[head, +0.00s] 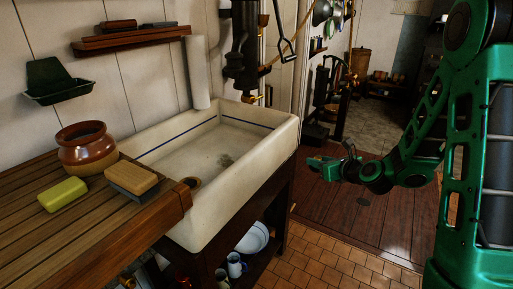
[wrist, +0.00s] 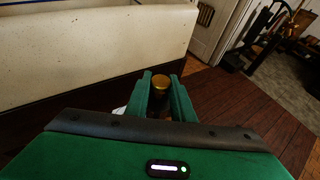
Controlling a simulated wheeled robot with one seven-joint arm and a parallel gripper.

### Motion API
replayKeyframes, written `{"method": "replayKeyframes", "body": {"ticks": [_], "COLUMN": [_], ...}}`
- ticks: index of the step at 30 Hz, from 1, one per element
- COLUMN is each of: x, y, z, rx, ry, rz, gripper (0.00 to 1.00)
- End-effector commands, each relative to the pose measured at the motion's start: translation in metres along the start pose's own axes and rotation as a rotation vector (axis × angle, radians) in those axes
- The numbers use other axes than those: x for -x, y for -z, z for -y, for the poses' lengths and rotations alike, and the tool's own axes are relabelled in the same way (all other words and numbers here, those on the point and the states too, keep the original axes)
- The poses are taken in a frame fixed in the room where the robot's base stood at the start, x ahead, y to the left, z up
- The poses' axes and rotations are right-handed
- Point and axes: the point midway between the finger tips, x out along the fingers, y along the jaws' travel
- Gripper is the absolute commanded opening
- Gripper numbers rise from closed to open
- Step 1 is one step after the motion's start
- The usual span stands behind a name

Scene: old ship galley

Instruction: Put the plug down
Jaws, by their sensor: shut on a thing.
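My gripper (wrist: 160,95) is shut on the plug (wrist: 161,87), a dark piece with a brass-coloured round top that shows between the two green fingers in the wrist view. The lower part of the plug is hidden by my gripper. In the head view my gripper (head: 322,164) is held out in the air to the right of the white sink (head: 262,160), apart from it, over the floor. The plug is too small to make out clearly there. The sink basin is empty, with a dark drain patch on its bottom.
A wooden counter (head: 95,222) left of the sink holds a brown pot (head: 85,150), a yellow-green sponge (head: 62,194) and a brush (head: 132,177). A white pipe and black pump (head: 243,45) stand behind the sink. Jugs and a plate sit beneath it. Red-brown floor (head: 350,210) is clear.

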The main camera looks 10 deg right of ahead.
Motion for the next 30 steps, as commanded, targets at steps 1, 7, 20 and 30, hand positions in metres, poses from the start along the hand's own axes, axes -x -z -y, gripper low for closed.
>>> {"method": "replayKeyframes", "body": {"ticks": [1,7,20,30], "x": [0.0,0.002,0.062,0.139], "y": [0.0,-0.012,-0.114,-0.146], "z": [0.001,-0.013,-0.187,-0.295], "rx": [0.0,0.015,0.193,0.307], "ry": [0.001,-0.028,-0.39,-0.634], "rz": [0.0,0.004,0.013,0.018], "gripper": [0.0,0.0,0.0,0.0]}}
